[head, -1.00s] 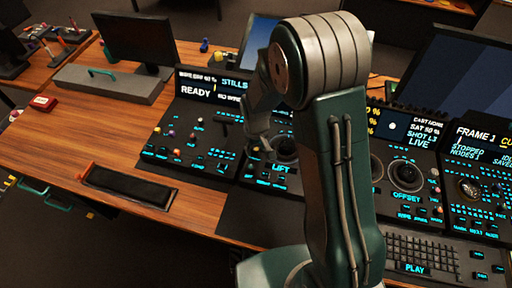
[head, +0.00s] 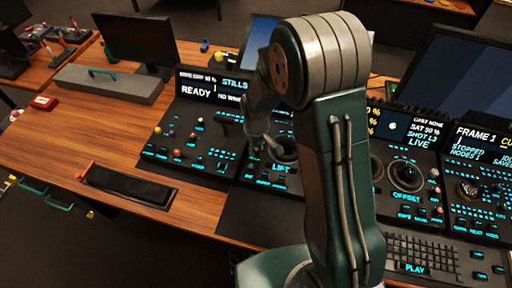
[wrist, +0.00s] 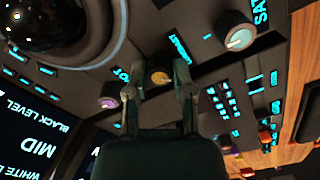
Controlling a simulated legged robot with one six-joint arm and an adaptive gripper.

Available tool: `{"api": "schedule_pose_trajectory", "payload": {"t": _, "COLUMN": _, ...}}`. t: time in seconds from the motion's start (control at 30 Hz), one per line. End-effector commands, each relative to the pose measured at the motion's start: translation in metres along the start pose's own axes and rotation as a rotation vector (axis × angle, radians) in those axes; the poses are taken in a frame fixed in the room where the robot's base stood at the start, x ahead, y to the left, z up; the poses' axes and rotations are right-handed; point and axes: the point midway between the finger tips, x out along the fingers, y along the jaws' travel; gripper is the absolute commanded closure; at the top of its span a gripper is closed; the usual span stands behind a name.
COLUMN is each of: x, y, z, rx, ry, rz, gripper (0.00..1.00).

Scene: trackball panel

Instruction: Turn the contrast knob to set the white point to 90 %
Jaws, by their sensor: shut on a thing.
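In the wrist view, a small knob with a yellow cap (wrist: 158,76) stands between the two fingertips of my gripper (wrist: 158,85), which is shut on it. Its printed label is mostly hidden by a finger, so I cannot read it in full. A screen (wrist: 40,135) at the lower left shows BLACK LEVEL, MID and a cut-off WHITE line; the white point value is out of view. In the head view, my gripper (head: 268,145) is at the middle panel, partly hidden by my arm; the knob cannot be made out there.
A purple-capped knob (wrist: 109,103) sits close beside the left finger. A larger pale-capped knob (wrist: 237,36) is at the upper right, near the SAT lettering. A dark trackball (wrist: 50,20) fills the upper left. Lit buttons (wrist: 222,103) lie to the right.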

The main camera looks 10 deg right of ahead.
Motion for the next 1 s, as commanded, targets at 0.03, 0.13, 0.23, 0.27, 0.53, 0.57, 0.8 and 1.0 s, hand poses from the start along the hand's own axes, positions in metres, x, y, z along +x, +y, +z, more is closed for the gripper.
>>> {"api": "schedule_pose_trajectory", "payload": {"t": 0.03, "x": 0.002, "y": -0.001, "z": 0.001, "rx": 0.0, "ry": -0.003, "rz": -0.002, "gripper": 1.0}}
{"api": "schedule_pose_trajectory", "payload": {"t": 0.13, "x": 0.002, "y": -0.001, "z": 0.001, "rx": 0.001, "ry": -0.003, "rz": -0.002, "gripper": 0.37}}
{"api": "schedule_pose_trajectory", "payload": {"t": 0.23, "x": 0.001, "y": -0.001, "z": 0.001, "rx": 0.001, "ry": -0.003, "rz": -0.001, "gripper": 0.34}}
{"api": "schedule_pose_trajectory", "payload": {"t": 0.27, "x": 0.001, "y": 0.0, "z": 0.001, "rx": 0.001, "ry": -0.002, "rz": -0.001, "gripper": 0.34}}
{"api": "schedule_pose_trajectory", "payload": {"t": 0.53, "x": -0.001, "y": 0.0, "z": 0.001, "rx": 0.001, "ry": -0.001, "rz": 0.0, "gripper": 0.34}}
{"api": "schedule_pose_trajectory", "payload": {"t": 0.57, "x": -0.003, "y": 0.0, "z": 0.001, "rx": 0.001, "ry": 0.0, "rz": 0.0, "gripper": 0.34}}
{"api": "schedule_pose_trajectory", "payload": {"t": 0.8, "x": -0.041, "y": 0.0, "z": -0.001, "rx": 0.001, "ry": 0.004, "rz": 0.002, "gripper": 0.34}}
{"api": "schedule_pose_trajectory", "payload": {"t": 1.0, "x": -0.083, "y": 0.0, "z": -0.002, "rx": 0.001, "ry": 0.003, "rz": 0.002, "gripper": 0.34}}
